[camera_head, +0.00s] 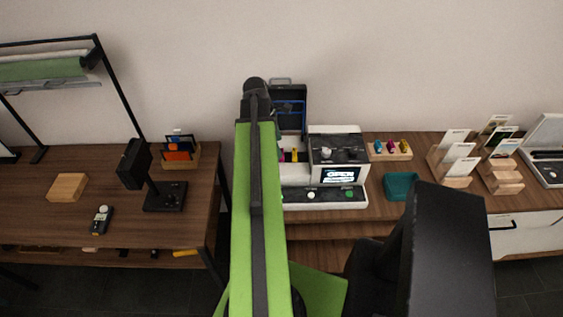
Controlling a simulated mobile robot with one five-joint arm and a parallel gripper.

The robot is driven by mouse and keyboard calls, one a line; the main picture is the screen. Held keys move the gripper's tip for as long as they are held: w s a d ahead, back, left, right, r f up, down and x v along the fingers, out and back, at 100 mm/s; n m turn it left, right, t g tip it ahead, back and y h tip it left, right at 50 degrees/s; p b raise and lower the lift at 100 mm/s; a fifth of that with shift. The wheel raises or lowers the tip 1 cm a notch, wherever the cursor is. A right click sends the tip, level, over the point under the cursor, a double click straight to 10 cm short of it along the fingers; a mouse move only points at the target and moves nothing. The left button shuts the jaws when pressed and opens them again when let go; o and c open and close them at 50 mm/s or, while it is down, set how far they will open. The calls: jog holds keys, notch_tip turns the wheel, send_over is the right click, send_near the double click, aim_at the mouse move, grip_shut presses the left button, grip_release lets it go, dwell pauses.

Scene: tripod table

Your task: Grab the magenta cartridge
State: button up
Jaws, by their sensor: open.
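A small magenta cartridge (391,146) stands in a wooden holder (402,156) on the right-hand table, between a blue cartridge (378,147) and a yellow one (403,146). Left of it is a white and dark machine (325,195) with a lit "OPEN" screen (341,174). Small yellow and magenta parts (295,155) show in its left opening, partly hidden by my arm. My green arm reaches up the middle of the picture to a dark joint, left of the cartridge holder and apart from it. I cannot make out my gripper's fingers.
A teal bin (401,186) sits in front of the holder. Wooden card stands (456,174) are to its right. An open dark case (289,105) stands behind the machine. A second table (130,200) on the left holds a lamp-like device (165,195) and a wooden block (68,187).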

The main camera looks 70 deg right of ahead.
jog(key=b+x, duration=0.5)
jog(key=shift+w+d+f, duration=0.2)
jog(key=shift+d, duration=0.15)
jog(key=shift+r, duration=0.15)
jog(key=c, duration=1.4)
